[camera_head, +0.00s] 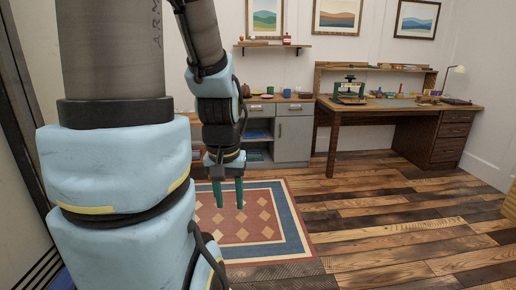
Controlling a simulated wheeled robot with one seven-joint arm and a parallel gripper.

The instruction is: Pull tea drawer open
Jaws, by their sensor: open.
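A low grey cabinet (294,138) with a wooden top stands against the back wall, just right of my arm. Its upper right drawer (295,109) is shut and has a small handle. A second drawer front (262,110) sits to its left, partly behind my arm. I cannot tell which one is the tea drawer. My gripper (228,194) hangs pointing down in front of the cabinet, over the rug in the picture. Its two green fingers are apart, with nothing between them.
A patterned rug (297,243) lies on the plank floor. A wooden desk (398,104) with a lamp (449,80) stands at the right. Cups and small items sit on the cabinet top. The floor (400,215) at the right is clear.

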